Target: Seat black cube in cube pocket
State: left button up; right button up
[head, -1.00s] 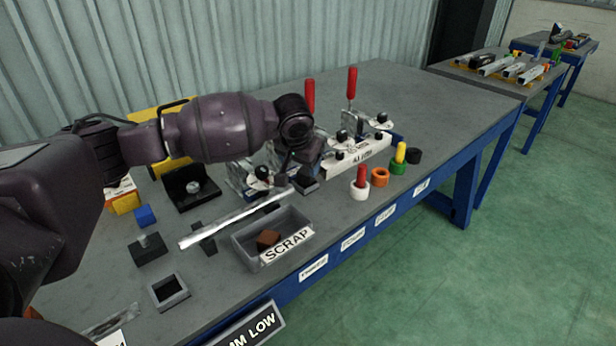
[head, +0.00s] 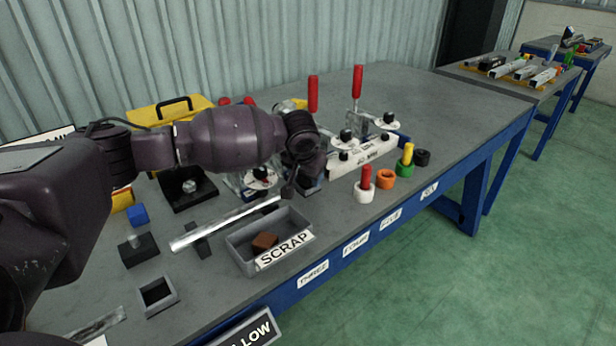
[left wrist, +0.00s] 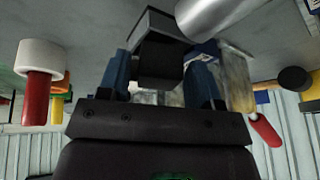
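My left gripper (head: 308,180) is over the bench behind the scrap bin, close to the toggle clamps. In the left wrist view its two blue fingers (left wrist: 160,82) stand on either side of a black cube (left wrist: 160,62) and appear shut on it. In the head view the cube is mostly lost against the dark gripper. A grey square pocket (head: 157,295) with a dark, empty-looking opening sits near the bench's front edge at the lower left, well apart from the gripper. My right gripper is not in view.
The scrap bin (head: 268,240) holds a brown block, and a silver bar (head: 222,224) lies beside it. A blue cube (head: 138,215) and a black block with a peg (head: 138,250) stand at left. Red-handled clamps (head: 357,85) rise behind. Coloured rings (head: 386,180) stand at right.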

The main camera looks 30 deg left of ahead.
pick_arm(q)
jog(key=shift+f, duration=0.1)
jog(key=c, duration=0.8)
